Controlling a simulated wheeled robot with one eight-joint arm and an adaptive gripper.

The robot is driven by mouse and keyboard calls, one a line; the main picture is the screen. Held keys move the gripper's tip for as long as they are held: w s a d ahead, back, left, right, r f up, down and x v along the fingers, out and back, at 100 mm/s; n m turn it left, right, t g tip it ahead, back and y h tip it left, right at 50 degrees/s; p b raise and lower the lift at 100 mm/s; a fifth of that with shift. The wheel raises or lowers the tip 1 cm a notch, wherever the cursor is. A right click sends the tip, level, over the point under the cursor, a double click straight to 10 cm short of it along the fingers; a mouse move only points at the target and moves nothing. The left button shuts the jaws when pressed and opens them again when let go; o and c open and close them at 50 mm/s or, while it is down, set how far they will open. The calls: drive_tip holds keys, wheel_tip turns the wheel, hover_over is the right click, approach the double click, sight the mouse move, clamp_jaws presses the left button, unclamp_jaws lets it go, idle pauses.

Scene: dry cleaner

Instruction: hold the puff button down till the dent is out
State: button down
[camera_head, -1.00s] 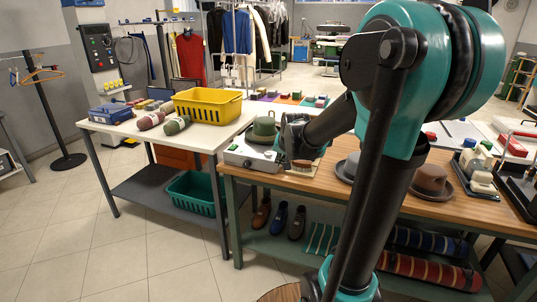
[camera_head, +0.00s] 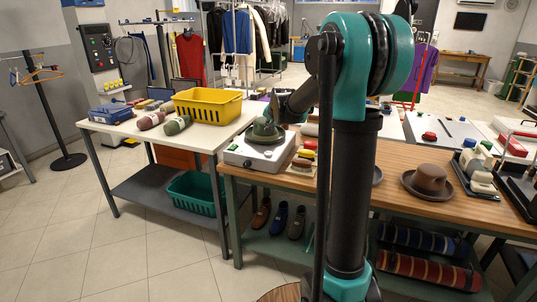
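A green hat (camera_head: 264,132) sits on a low white steamer unit (camera_head: 240,157) at the left end of the wooden table. A dark knob (camera_head: 247,162) shows on the unit's front; I cannot tell whether it is the puff button. The dent in the hat is too small to make out. My gripper (camera_head: 273,106) is at the top of the hat, small and dark. I cannot tell whether it touches the hat or a button there, or whether its fingers are open or shut.
A stack of coloured pads (camera_head: 304,157) stands right of the unit. A brown hat (camera_head: 428,182) is further right on the wooden table (camera_head: 395,200). A yellow basket (camera_head: 208,104) is on the white table to the left. My arm hides the middle of the wooden table.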

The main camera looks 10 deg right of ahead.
sight(269, 154)
drive_tip(key=shift+f, duration=4.4)
drive_tip(key=shift+f, duration=0.1)
drive_tip(key=shift+f, duration=0.3)
drive_tip(key=shift+f, duration=0.5)
drive_tip(key=shift+r, duration=0.1)
idle(0.9)
drive_tip(key=shift+r, duration=0.8)
drive_tip(key=shift+r, duration=2.55)
